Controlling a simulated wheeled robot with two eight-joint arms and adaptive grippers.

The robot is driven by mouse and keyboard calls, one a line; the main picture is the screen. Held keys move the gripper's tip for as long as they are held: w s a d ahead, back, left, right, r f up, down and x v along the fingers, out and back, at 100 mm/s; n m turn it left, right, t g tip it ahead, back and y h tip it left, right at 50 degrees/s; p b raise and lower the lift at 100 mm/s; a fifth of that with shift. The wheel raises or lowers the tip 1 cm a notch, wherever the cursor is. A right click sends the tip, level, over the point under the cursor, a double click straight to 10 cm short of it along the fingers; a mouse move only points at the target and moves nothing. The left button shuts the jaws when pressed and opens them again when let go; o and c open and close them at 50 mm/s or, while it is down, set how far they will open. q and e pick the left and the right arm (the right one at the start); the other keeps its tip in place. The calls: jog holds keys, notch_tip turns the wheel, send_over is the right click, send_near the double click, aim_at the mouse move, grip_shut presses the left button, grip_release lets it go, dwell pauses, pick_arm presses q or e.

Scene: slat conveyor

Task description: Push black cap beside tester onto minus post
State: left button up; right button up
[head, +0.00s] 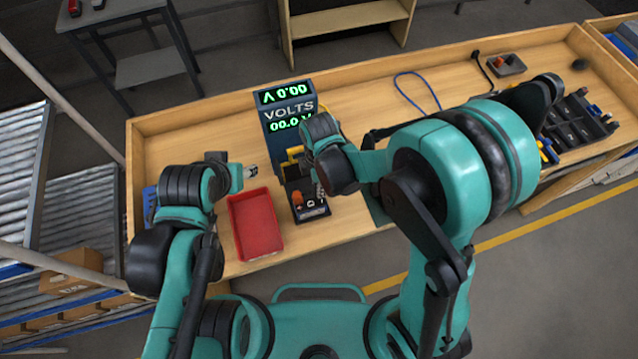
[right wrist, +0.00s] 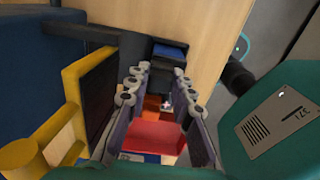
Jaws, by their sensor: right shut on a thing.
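The tester (head: 285,112) is a dark blue box with green readouts, standing on the bench. Below it lies a dark unit (head: 315,211) with an orange cap (head: 297,198) on it; the orange also shows between my fingers in the right wrist view (right wrist: 153,104). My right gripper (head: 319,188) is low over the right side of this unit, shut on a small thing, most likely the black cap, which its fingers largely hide. The minus post cannot be made out. My left gripper (head: 251,171) is left of the unit, above the red tray; its finger gap is too small to read.
A red tray (head: 236,222) lies left of the dark unit. A yellow part (head: 294,153) stands close to my right gripper, large in the right wrist view (right wrist: 72,95). A blue cable (head: 408,92) and a black organiser (head: 578,122) lie farther right.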

jog(key=shift+f+b, duration=0.8)
jog(key=shift+f, duration=0.1)
jog(key=o, duration=0.8)
jog(key=shift+o, duration=0.2)
jog(key=shift+r, duration=0.1)
notch_tip(320, 180, up, 12)
jog(key=shift+f, duration=0.1)
